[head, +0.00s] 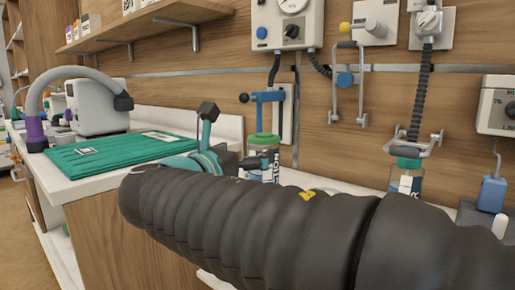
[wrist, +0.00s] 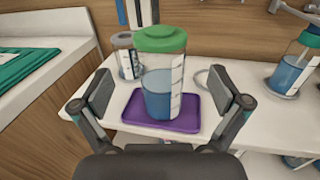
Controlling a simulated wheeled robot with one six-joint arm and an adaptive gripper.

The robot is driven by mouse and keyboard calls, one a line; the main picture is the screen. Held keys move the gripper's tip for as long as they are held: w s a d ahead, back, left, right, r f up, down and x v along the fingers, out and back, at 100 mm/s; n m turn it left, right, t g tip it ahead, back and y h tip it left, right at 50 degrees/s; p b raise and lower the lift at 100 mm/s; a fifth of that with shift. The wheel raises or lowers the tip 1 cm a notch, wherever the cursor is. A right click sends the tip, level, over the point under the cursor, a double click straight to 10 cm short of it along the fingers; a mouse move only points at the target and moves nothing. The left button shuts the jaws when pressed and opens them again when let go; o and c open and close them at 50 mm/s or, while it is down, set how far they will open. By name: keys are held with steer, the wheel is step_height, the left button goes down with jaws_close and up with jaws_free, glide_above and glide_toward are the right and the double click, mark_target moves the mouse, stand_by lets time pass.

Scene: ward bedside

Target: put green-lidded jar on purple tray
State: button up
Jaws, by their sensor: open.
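The green-lidded jar (wrist: 158,85) is clear, with blue liquid and a white scale strip. In the wrist view it stands upright on the purple tray (wrist: 188,122), near its middle. My gripper (wrist: 160,92) is open, with one finger to the left and one to the right of the jar, both apart from it. In the head view, my arm covers the tray, and a green-lidded jar (head: 262,142) shows partly behind my gripper.
A grey-lidded jar (wrist: 126,56) stands behind left of the tray. A teal-lidded jar with blue liquid (wrist: 292,68) stands to the right. Green folded cloth (head: 120,152) lies on the left counter. Wall hooks and hoses hang behind. White shelf between the tray and right jar is mostly clear.

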steer(key=shift+v, duration=2.05)
steer(key=s+d+f+m+g+y, duration=0.2)
steer(key=s+f+m+g, duration=0.3)
steer(key=f, duration=0.6)
steer(key=d+f+m+g+y, duration=0.2)
steer(key=f+m+g+y, duration=0.1)
steer(key=f+m, duration=0.55)
steer(key=s+d+f+m+g+y, duration=0.1)
steer(key=s+d+f+m, duration=0.4)
steer(key=d+m, duration=0.3)
steer(key=s+d+f+m+g+y, duration=0.1)
steer(key=s+d+f+m, duration=0.4)
steer(key=s+d+m, duration=0.2)
steer(key=shift+d+m+g+y, duration=0.3)
steer(key=shift+d+m+y, duration=0.1)
steer(key=shift+d+m, duration=0.7)
steer(key=shift+s, duration=0.1)
